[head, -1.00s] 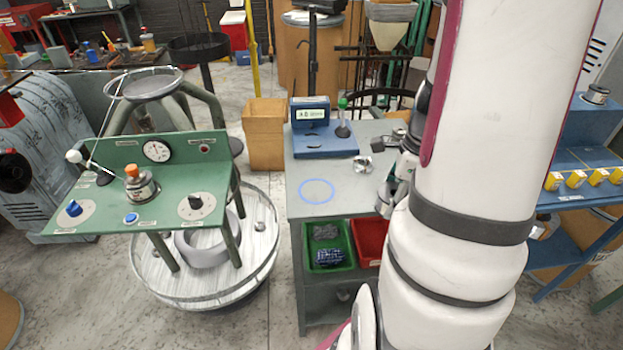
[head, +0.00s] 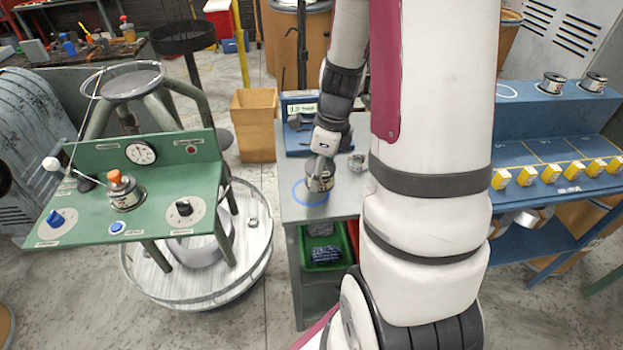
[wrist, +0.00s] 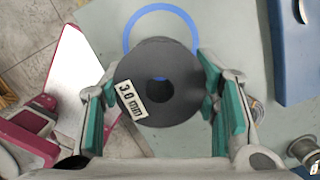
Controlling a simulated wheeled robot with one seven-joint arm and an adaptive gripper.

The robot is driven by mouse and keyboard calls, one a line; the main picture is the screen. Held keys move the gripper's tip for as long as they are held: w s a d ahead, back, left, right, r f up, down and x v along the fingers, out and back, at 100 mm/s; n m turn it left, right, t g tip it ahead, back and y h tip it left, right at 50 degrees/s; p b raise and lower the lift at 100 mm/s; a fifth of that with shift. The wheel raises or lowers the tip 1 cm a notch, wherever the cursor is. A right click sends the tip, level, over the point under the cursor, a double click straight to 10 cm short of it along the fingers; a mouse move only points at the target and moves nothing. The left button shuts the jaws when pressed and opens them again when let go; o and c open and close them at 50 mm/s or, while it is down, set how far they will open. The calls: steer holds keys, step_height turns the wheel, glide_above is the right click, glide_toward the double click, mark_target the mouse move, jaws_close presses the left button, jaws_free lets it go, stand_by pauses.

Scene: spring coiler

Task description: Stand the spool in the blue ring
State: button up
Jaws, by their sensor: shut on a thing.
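The spool is a dark disc with a centre hole and a "3.0 mm" label in the wrist view (wrist: 182,100). In the head view my gripper (head: 323,166) points down over the grey table. The blue ring (wrist: 130,31) is a flat outline on the tabletop. In the wrist view the spool covers its lower part. In the head view the ring (head: 296,198) shows around the spool's lower left. Any gap under the spool is unclear.
The grey table (head: 290,212) is bare left of the ring. A blue gauge device (head: 295,140) stands behind my gripper. A green bin (head: 322,262) is below the tabletop. A green console (head: 90,200) is at left. A blue rack (head: 540,150) with several spools is at right.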

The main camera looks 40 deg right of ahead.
steer(key=shift+w+a+f, duration=0.15)
steer(key=shift+w+a, duration=0.4)
steer(key=shift+w, duration=0.35)
steer(key=shift+f, duration=1.65)
steer(key=shift+f, duration=0.2)
steer(key=o, duration=1.5)
steer(key=shift+r, duration=0.1)
